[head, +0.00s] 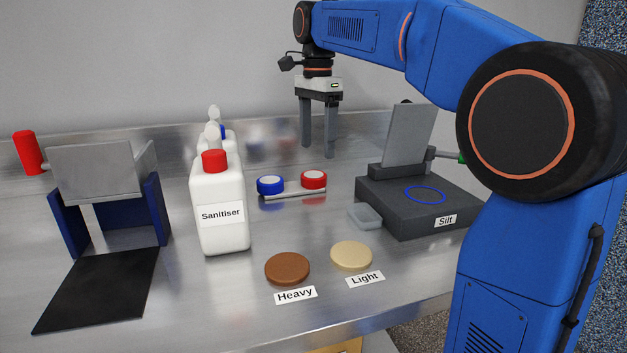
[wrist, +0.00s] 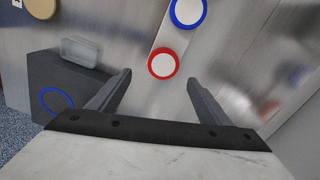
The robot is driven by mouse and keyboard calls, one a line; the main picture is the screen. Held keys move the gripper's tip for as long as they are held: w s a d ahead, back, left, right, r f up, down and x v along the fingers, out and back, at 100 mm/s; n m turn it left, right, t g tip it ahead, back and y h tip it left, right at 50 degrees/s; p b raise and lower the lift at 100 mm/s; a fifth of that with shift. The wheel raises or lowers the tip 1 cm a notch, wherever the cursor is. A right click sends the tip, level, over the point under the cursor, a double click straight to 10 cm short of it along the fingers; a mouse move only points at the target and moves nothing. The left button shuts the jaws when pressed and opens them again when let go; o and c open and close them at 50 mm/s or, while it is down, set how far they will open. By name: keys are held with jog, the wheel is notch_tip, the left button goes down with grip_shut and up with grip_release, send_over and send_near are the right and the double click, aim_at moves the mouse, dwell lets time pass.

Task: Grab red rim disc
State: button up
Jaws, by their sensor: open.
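The red rim disc (head: 314,179) has a white top and stands at the right end of a small metal strip on the bench. In the wrist view the red rim disc (wrist: 163,64) lies just beyond my fingertips, roughly between their lines. A blue rim disc (head: 270,185) of the same form is beside it on the left; it also shows in the wrist view (wrist: 188,11). My gripper (head: 318,155) points down, open and empty, above and behind the discs. Its two fingers show in the wrist view (wrist: 158,78) with nothing between them.
A dark grey block labelled Silt (head: 420,207) with an upright grey plate stands to the right. A white Sanitiser bottle (head: 218,205) stands to the left. Brown Heavy (head: 287,269) and tan Light (head: 351,256) discs lie in front. A blue-sided stand (head: 105,205) is far left.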

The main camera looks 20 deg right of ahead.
aim_at(313, 174)
notch_tip(313, 174, down, 3)
jog(key=shift+r, duration=0.1)
jog(key=f, duration=0.4)
jog(key=shift+w+a, duration=0.25)
jog(key=shift+a, duration=0.15)
jog(key=shift+f, duration=0.65)
jog(key=shift+c, duration=0.6)
jog(key=c, duration=1)
